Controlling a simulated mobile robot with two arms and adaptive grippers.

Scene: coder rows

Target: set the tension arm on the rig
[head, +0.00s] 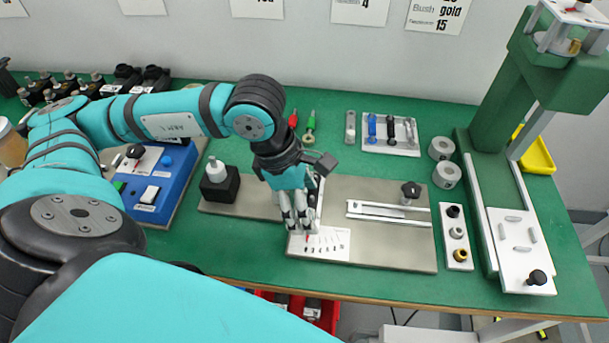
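The rig is a grey metal baseplate (390,253) on the green bench, with a white scale card (335,246) at its front left corner. A slotted rail with a black knob (410,190) lies on its right part. A pale narrow bar (319,190), apparently the tension arm, stands partly hidden behind my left gripper. A small red pointer tip shows over the scale card. My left gripper (300,228) points down at the bar and the card's back edge. Its fingers overlap the bar, so I cannot tell whether they grip it. My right gripper is out of view.
A blue control box (157,185) and a black block with a white cap (219,183) stand left. A white tray with handles (391,135), two grey rollers (446,176) and a strip of knobs (456,238) lie right. A green press (497,110) stands far right.

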